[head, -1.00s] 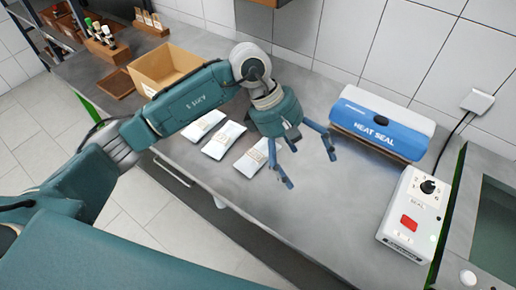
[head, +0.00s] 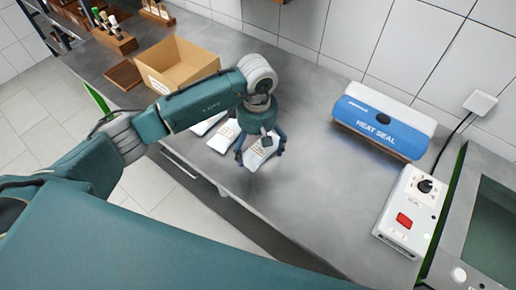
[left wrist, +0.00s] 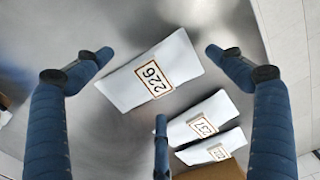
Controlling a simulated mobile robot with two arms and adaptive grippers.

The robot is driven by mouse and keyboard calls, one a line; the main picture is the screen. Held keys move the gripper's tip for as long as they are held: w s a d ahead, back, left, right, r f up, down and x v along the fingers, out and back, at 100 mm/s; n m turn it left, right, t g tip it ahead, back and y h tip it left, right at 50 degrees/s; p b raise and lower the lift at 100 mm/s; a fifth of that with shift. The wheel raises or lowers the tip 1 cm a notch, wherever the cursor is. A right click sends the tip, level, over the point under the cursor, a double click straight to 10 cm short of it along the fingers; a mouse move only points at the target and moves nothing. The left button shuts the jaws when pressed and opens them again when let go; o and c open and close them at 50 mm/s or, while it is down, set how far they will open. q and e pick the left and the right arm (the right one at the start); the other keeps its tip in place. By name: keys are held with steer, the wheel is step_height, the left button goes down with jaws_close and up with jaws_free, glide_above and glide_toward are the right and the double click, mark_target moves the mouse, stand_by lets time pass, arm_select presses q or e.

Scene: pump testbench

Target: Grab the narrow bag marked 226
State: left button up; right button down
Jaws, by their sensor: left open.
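The narrow white bag marked 226 (left wrist: 128,90) lies on the grey bench and shows whole in the left wrist view. In the head view this bag (head: 257,161) is partly covered by my left gripper (head: 260,152). The left gripper is open above the bag, and in the left wrist view its fingers (left wrist: 158,53) stand apart around it, with none seen closed on it. A second white bag marked 237 (left wrist: 186,133) lies beside it. A third bag (left wrist: 190,156) lies beyond, its label not clearly readable. My right gripper is not in view.
A cardboard box (head: 180,66) stands behind the bags at the left. A blue and white heat sealer (head: 382,124) and a control box with a red button (head: 410,213) stand at the right. The bench (head: 310,190) between is clear. Bottle racks (head: 115,38) are at far left.

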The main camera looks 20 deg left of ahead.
arm_select(q)
steer(key=shift+f, duration=0.9)
steer(key=shift+c, duration=0.5)
steer(key=shift+w, duration=0.1)
steer(key=c, duration=1.6)
steer(key=shift+r, duration=0.1)
